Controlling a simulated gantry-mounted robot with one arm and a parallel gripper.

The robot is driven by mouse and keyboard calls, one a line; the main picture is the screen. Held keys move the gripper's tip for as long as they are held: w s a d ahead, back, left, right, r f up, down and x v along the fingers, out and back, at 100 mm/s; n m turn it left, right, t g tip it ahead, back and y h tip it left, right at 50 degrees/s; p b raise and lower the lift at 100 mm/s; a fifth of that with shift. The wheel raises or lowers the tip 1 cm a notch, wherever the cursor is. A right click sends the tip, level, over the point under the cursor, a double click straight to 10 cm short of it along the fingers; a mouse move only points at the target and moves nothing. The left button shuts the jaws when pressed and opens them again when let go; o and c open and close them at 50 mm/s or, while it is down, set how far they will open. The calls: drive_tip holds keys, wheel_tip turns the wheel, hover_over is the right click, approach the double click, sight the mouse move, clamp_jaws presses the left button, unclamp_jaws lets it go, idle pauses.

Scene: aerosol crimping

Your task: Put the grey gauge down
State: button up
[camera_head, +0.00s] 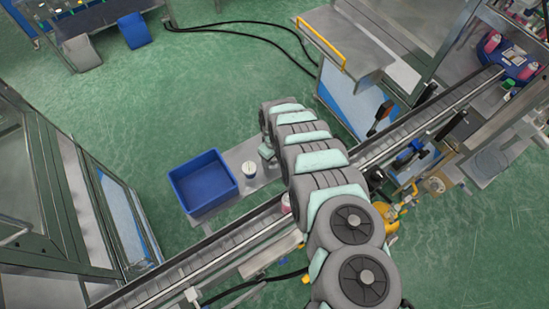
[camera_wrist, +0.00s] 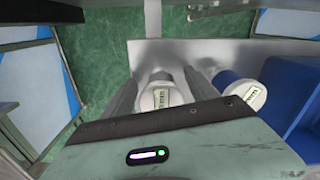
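The grey gauge (camera_wrist: 160,98), a round body with a pale cap and a small display, sits between the two fingers of my gripper (camera_wrist: 164,88) in the wrist view. The fingers flank it closely on both sides and appear shut on it. It is over the steel plate (camera_wrist: 205,56); whether its base touches the plate is hidden. In the head view my gripper (camera_head: 267,152) is small and partly covered by my arm, above the plate (camera_head: 240,153).
A second gauge, blue with a white top (camera_wrist: 250,94), stands on the plate beside my gripper; it also shows in the head view (camera_head: 249,170). A blue bin (camera_head: 203,182) adjoins the plate. A conveyor (camera_head: 235,243) runs diagonally past it.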

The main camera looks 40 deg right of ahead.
drive_tip(key=shift+w+r, duration=0.1)
drive_tip(key=shift+r, duration=0.85)
wheel_tip(320, 180, up, 9)
drive_tip(key=shift+r+b, duration=0.15)
drive_tip(key=shift+b, duration=0.55)
drive_tip(key=shift+r, duration=0.55)
